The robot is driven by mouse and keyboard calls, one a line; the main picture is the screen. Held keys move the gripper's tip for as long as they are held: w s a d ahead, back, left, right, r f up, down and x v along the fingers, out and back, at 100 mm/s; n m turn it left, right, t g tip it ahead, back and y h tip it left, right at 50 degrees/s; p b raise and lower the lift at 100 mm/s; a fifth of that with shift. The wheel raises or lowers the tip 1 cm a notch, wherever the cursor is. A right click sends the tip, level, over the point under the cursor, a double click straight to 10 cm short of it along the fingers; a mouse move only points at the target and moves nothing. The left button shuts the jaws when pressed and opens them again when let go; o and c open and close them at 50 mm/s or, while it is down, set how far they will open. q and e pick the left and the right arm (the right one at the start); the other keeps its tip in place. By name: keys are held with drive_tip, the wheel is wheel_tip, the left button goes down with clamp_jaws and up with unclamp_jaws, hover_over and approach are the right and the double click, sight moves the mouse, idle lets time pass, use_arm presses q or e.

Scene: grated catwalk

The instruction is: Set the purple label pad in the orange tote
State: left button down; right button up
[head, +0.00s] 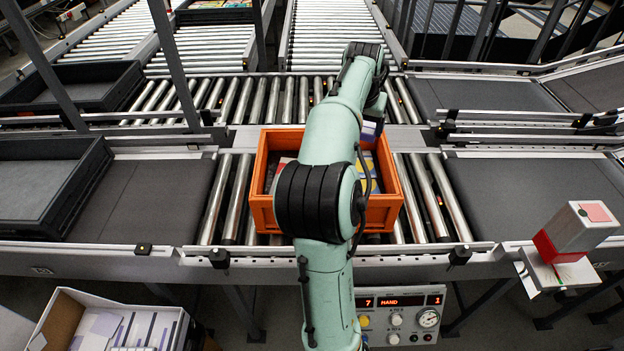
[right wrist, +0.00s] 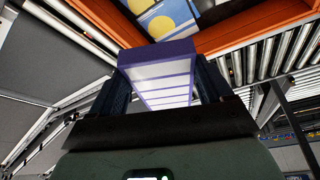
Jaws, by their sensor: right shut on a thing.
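The purple label pad (right wrist: 160,72), with purple edges and a white striped face, is between the dark fingers of my right gripper (right wrist: 165,88), which is shut on it. In the head view a small purple part of the pad (head: 370,129) shows past my arm, over the far part of the orange tote. The orange tote (head: 262,165) stands on the rollers in the middle, and my right arm crosses over it and hides much of its inside. I cannot tell the pad's exact height above the tote. My left gripper is not in view.
A blue item with yellow circles (right wrist: 172,18) lies in the tote. An open box (head: 68,312) with white and purple pieces stands at the lower left. Black trays (head: 75,195) are at the left. A control box (head: 400,318) and a red-and-grey device (head: 575,232) are near the front.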

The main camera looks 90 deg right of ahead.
drive_tip(key=shift+w+d+f+b, duration=0.15)
drive_tip(key=shift+d+f+b, duration=0.15)
drive_tip(key=shift+f, duration=0.05)
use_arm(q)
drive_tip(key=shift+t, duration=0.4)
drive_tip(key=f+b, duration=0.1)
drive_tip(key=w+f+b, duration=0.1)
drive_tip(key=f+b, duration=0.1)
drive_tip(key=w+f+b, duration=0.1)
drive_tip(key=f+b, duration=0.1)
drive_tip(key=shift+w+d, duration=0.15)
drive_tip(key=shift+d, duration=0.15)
use_arm(e)
wheel_tip(320, 180, down, 20)
drive_tip(key=shift+r, duration=0.2)
drive_tip(key=shift+f, duration=0.15)
drive_tip(key=o, duration=1.1)
drive_tip(key=shift+c, duration=0.2)
